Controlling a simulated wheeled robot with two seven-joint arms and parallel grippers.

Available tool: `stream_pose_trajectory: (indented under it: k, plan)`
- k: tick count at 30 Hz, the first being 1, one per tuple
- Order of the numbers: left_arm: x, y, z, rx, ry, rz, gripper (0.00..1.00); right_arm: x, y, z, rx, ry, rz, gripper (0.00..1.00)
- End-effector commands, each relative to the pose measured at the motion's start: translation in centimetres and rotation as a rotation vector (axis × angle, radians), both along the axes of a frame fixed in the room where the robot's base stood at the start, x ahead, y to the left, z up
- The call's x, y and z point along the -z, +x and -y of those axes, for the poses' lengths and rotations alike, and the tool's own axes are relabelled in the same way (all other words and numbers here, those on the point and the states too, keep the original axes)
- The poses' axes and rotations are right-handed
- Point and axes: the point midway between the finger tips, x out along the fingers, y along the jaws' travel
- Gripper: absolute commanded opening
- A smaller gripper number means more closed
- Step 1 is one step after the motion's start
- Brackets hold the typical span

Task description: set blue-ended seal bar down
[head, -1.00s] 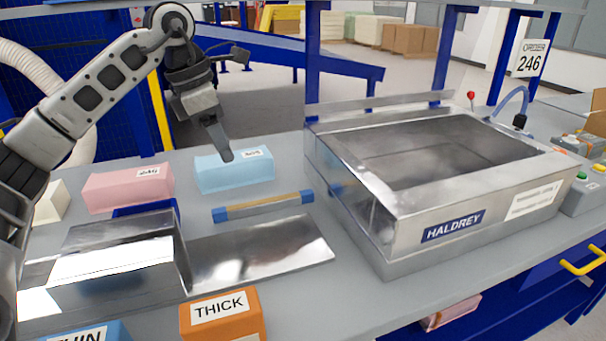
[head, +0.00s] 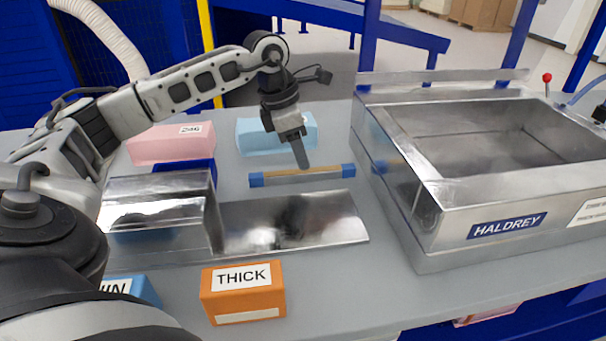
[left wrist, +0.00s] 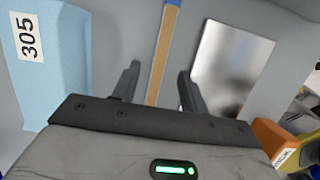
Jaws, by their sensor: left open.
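The blue-ended seal bar (head: 302,176), with a tan strip along its top, lies flat on the grey bench behind the shiny metal plate. My left gripper (head: 303,162) points down over the bar's middle. In the left wrist view the bar (left wrist: 161,60) runs between the two spread fingers of my left gripper (left wrist: 159,78), with gaps on both sides. The gripper is open; how far its tips are above the bench is hard to tell. My right gripper is not in view.
The HALDREY metal machine (head: 438,205) stands close to the bar's right. A light blue block (head: 262,138) and pink block (head: 170,146) are behind. The metal plate (head: 300,225) lies in front. The orange THICK box (head: 243,300) stands at the front.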

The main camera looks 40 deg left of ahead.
Motion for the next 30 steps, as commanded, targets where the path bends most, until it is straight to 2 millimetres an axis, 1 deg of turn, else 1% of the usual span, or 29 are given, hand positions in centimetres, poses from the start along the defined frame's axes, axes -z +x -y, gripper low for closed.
stream_pose_trajectory:
  k: [3, 7, 11, 17, 18, 20, 21, 22, 30]
  plan:
    - [2.0, -0.3, -0.1, 0.0, 0.001, -0.007, 0.44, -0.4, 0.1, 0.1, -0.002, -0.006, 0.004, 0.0]
    - [3.6, 0.1, 0.2, 0.001, 0.0, -0.004, 0.44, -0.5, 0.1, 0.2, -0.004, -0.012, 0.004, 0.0]
    - [4.3, 0.2, 0.3, -0.001, 0.0, -0.002, 0.44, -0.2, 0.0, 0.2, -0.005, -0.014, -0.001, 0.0]
    - [4.3, 0.3, 0.3, 0.0, 0.0, -0.002, 0.44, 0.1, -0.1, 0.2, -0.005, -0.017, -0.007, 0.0]
    - [4.3, 0.3, 0.3, 0.0, 0.0, -0.002, 0.33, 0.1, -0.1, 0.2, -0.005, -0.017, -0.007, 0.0]
    - [4.3, 0.3, 0.3, 0.0, 0.0, -0.001, 0.16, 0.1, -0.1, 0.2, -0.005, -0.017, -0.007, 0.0]
    - [4.3, 0.3, 0.3, 0.0, 0.0, -0.001, 0.05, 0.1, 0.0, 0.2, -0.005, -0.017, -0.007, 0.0]
    - [4.3, 0.3, 0.3, 0.0, 0.0, -0.001, 0.0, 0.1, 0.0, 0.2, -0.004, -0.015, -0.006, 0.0]
    - [4.2, 0.3, 0.3, 0.0, 0.0, 0.0, 0.0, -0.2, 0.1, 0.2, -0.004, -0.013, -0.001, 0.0]
